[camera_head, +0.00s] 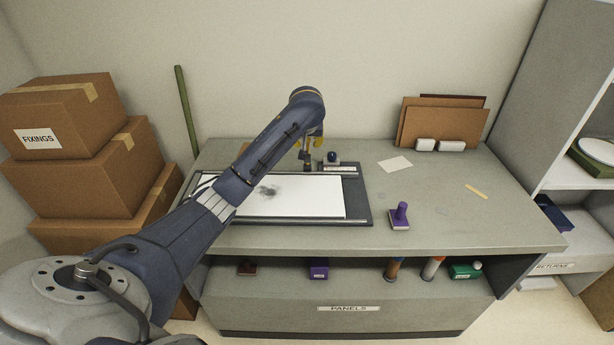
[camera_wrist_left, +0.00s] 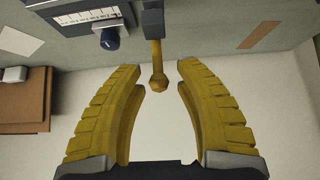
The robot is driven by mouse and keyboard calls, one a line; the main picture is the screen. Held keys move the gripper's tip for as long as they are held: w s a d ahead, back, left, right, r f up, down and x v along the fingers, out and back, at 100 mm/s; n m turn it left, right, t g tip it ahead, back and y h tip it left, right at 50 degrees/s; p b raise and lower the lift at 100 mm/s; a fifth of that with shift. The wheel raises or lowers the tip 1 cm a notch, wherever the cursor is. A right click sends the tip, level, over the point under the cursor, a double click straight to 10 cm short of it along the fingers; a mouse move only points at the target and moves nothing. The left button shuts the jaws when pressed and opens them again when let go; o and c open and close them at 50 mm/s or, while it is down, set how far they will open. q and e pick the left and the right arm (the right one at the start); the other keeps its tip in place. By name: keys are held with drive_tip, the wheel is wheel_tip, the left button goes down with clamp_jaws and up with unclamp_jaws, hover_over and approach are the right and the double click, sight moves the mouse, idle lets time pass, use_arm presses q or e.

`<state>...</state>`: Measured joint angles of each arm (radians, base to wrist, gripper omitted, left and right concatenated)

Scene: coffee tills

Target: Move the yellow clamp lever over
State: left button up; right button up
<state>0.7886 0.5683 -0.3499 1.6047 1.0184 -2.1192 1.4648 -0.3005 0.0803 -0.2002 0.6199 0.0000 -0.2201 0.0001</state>
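The yellow clamp lever (camera_wrist_left: 157,60) ends in a round knob and shows in the left wrist view. It comes from a dark mount (camera_wrist_left: 153,20) at the board's edge. My left gripper (camera_wrist_left: 158,75) is open, with its yellow fingers on either side of the lever's knob and a gap on both sides. In the head view the left gripper (camera_head: 319,142) is at the back edge of the dark-framed board (camera_head: 358,200), and the lever is hard to make out there. My right gripper is not in view.
A dark blue knob (camera_wrist_left: 109,39) sits close beside the lever. A white sheet (camera_head: 310,196) with a dark smudge lies on the board. A purple-handled block (camera_head: 401,216) stands to the right on the grey bench (camera_head: 450,225). Boxes (camera_head: 75,150) are stacked at left.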

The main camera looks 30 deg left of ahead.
use_arm(q)
clamp_jaws()
drive_tip(key=shift+d+r, duration=0.1)
drive_tip(key=shift+s+d+f, duration=0.15)
drive_tip(key=shift+s+d, duration=0.25)
drive_tip(key=shift+s, duration=0.25)
drive_tip(key=shift+s+d+f, duration=0.15)
drive_tip(key=shift+s+d, duration=0.25)
drive_tip(key=shift+s, duration=0.2)
drive_tip(key=shift+s, duration=0.1)
drive_tip(key=shift+s+d+f, duration=0.35)
drive_tip(key=shift+s, duration=0.2)
drive_tip(key=shift+s+d+f, duration=0.3)
drive_tip(key=shift+s+d, duration=0.05)
drive_tip(key=shift+s, duration=0.2)
